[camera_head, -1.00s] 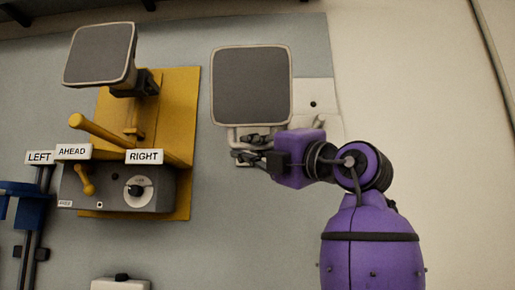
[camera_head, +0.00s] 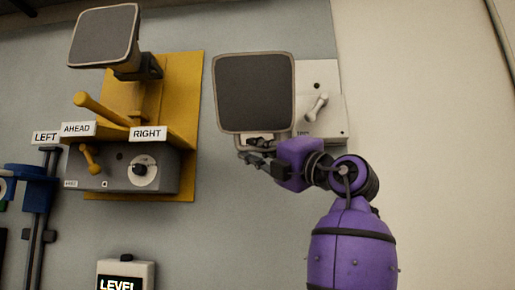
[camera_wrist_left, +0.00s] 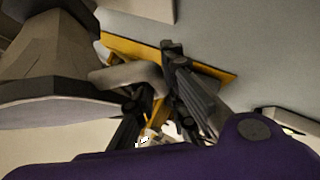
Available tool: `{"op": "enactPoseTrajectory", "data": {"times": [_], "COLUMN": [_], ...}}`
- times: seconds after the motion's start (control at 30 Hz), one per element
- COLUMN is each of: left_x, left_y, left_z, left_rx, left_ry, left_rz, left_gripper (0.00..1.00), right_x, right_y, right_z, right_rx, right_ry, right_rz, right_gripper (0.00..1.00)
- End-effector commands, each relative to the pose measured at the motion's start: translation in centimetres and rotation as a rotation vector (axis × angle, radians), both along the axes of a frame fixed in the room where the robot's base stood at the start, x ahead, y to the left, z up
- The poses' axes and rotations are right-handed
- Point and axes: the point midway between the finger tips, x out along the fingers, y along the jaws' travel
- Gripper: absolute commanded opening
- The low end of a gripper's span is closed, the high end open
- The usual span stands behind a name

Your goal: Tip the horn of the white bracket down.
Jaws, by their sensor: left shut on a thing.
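The horn (camera_head: 253,92) of the white bracket is a dark square face with a pale rim. It stands in front of the white bracket (camera_head: 320,75) on the wall panel. My left gripper (camera_head: 257,158) is at the horn's lower edge, shut on the pale handle bar below the face. In the left wrist view, the pale bar (camera_wrist_left: 130,76) runs between the gripper's dark fingers (camera_wrist_left: 155,105), beside the horn's body (camera_wrist_left: 45,65). The fingers partly hide the bar. My right gripper is not in view.
A yellow bracket (camera_head: 178,115) with another horn (camera_head: 104,36) and a yellow handle stands to the left. A small white lever (camera_head: 317,106) is on the white bracket. A box marked LEVEL (camera_head: 125,272) is at the bottom.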

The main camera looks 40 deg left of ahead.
Motion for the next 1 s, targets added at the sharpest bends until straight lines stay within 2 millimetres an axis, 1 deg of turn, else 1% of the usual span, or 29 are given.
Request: {"op": "enactPoseTrajectory", "data": {"times": [0.1, 0.13, 0.27, 0.3, 0.57, 0.67, 0.77, 1.0], "left_x": [0.1, 0.1, 0.1, 0.1, 0.1, 0.0, -0.1, -0.8], "left_y": [0.1, 0.1, 0.1, 0.1, 0.0, -0.5, -1.7, -6.3], "left_z": [0.0, 0.0, 0.0, 0.0, 0.0, -0.2, -0.7, -2.7], "left_rx": [0.001, 0.001, 0.001, 0.001, 0.001, 0.002, 0.000, 0.002], "left_ry": [0.004, 0.004, 0.004, 0.003, 0.001, 0.002, 0.003, 0.004], "left_rz": [0.000, 0.000, 0.000, -0.001, -0.001, -0.002, -0.004, -0.004], "left_gripper": [0.00, 0.13, 0.30, 0.31, 0.31, 0.31, 0.31, 0.31], "right_x": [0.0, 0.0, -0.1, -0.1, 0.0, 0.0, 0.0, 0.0], "right_y": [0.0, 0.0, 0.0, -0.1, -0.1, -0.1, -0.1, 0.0], "right_z": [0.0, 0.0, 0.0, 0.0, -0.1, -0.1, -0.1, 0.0], "right_rx": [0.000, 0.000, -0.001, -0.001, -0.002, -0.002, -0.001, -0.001], "right_ry": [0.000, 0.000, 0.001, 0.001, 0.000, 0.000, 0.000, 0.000], "right_rz": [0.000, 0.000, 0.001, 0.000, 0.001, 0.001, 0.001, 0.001], "right_gripper": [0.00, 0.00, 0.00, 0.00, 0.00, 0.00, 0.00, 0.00]}}
